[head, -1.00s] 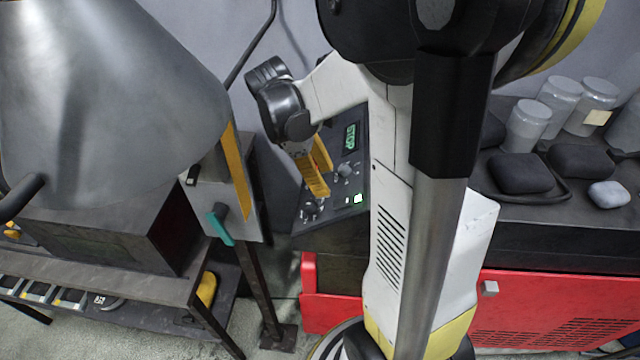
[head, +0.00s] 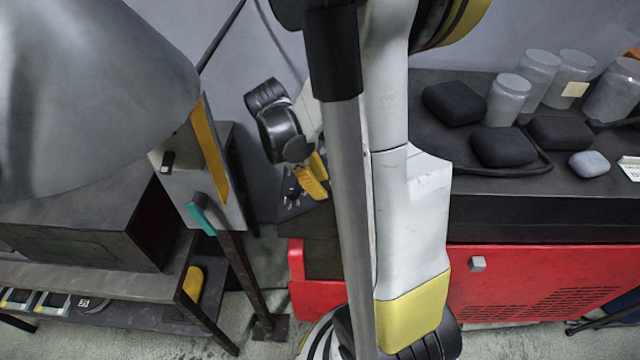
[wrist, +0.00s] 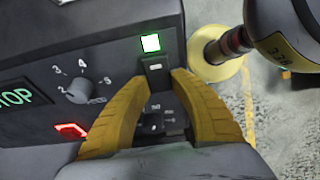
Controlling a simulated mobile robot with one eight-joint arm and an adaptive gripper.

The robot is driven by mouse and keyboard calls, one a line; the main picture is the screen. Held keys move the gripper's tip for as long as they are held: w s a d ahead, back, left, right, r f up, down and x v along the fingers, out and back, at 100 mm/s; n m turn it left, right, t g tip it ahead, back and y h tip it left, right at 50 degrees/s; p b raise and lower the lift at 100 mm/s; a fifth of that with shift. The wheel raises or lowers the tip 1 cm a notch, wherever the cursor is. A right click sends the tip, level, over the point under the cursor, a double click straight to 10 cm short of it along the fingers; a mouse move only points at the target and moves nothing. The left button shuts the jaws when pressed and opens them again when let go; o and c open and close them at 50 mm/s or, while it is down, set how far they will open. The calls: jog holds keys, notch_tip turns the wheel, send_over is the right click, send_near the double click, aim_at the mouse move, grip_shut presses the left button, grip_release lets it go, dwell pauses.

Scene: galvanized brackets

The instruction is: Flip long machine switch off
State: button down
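A dark control panel (wrist: 110,45) fills much of the wrist view. It carries a lit green square (wrist: 150,43) and a small black switch (wrist: 156,65) just below it. My gripper (wrist: 165,74) has its yellow fingers spread, one tip on each side of this switch; whether they touch it I cannot tell. In the head view my gripper (head: 318,184) is at the panel (head: 292,208), which my arm mostly hides. Which control is the long machine's switch is unclear.
A grey box with a teal lever (head: 201,214) stands left of the panel, beside a big grey cone-shaped hood (head: 90,90). Jars (head: 508,100) and black pads (head: 503,147) sit on the dark top at right, above a red cabinet (head: 550,285).

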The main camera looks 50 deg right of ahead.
jog(key=shift+w+a+f+g+h+b, duration=0.1)
jog(key=shift+f+g+h+b, duration=0.45)
jog(key=shift+b, duration=0.85)
jog(key=shift+g+h+b, duration=0.25)
jog(key=shift+g+b, duration=0.1)
jog(key=shift+b, duration=0.15)
jog(key=shift+r+g+h+b, duration=0.15)
jog(key=shift+g+h+b, duration=0.15)
jog(key=shift+b, duration=0.1)
jog(key=shift+r, duration=0.1)
jog(key=c, duration=1.1)
grip_release()
jog(key=shift+r, duration=0.1)
notch_tip(320, 180, up, 10)
